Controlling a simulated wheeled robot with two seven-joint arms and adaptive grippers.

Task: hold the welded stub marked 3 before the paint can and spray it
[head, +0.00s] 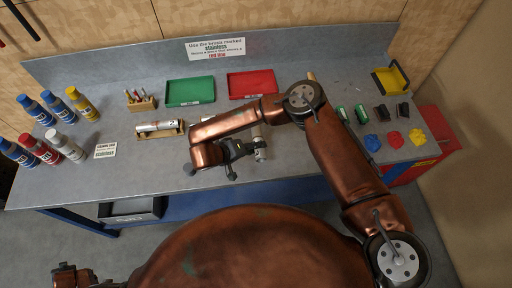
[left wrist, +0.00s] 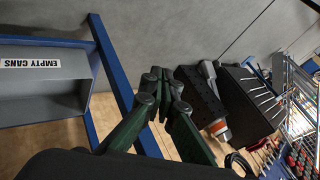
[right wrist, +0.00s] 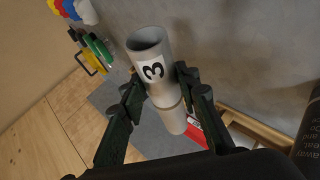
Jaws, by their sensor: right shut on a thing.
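The welded stub marked 3 (right wrist: 155,75) is a light grey tube with a weld ring and a white label. My right gripper (right wrist: 160,90) is shut around it, one finger on each side. In the head view the stub (head: 260,150) is above the bench, beside my right gripper (head: 246,150). Several spray cans stand at the bench's left: blue (head: 35,108), yellow (head: 83,103), red (head: 40,150) and white (head: 66,146). The stub is well to their right. My left gripper (left wrist: 163,82) is shut and empty, low in front of the bench.
A tube marked 2 (head: 158,127) lies in a wooden cradle. A green tray (head: 190,92), a red tray (head: 252,84) and a brush block (head: 140,102) stand behind. A card (head: 105,150) lies by the cans. An empty-cans bin (left wrist: 45,80) sits below the bench.

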